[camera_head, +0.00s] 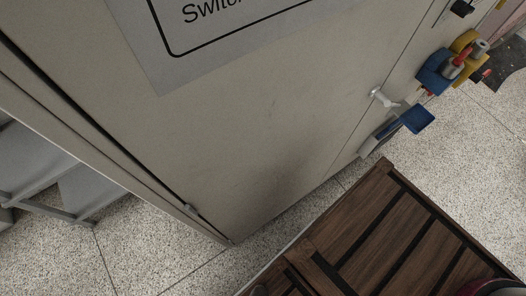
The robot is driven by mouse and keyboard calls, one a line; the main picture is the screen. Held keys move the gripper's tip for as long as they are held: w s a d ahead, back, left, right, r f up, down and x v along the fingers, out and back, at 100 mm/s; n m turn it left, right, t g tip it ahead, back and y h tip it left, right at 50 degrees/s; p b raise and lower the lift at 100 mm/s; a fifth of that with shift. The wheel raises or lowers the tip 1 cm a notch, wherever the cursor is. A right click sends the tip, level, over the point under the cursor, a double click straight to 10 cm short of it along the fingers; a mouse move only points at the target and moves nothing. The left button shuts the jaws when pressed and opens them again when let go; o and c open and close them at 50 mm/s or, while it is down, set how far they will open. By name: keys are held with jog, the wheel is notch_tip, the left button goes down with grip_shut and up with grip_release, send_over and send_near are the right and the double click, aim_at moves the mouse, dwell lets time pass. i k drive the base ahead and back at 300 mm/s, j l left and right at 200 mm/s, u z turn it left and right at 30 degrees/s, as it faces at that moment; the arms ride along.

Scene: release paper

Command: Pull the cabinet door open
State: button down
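The beige cabinet door (250,125) fills the upper middle of the head view, seen from above at a slant. A small silver handle (381,97) sticks out near the door's right edge, beside a thin seam. The door looks flush with the cabinet front, and no gap shows at the seam. The top of the door is out of frame. My gripper is not in view, and nothing is seen touching the handle.
A dark brown slatted wooden platform (345,225) stands close in front of the door at the lower right. Blue, yellow and red fittings (450,68) and a blue-and-white piece (412,119) lie right of the handle. Grey steps (75,185) are at left. Speckled floor (470,150) is clear at right.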

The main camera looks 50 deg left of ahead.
aim_at(241, 108)
jog(key=k+u, duration=0.2)
jog(key=u, duration=0.2)
jog(key=k+j+u, duration=0.1)
jog(key=k+u, duration=0.15)
jog(key=u, duration=0.2)
jog(key=k+j+u, duration=0.2)
jog(key=u, duration=0.2)
jog(key=i+l+z, duration=0.3)
jog(key=l, duration=0.2)
jog(key=k, duration=0.05)
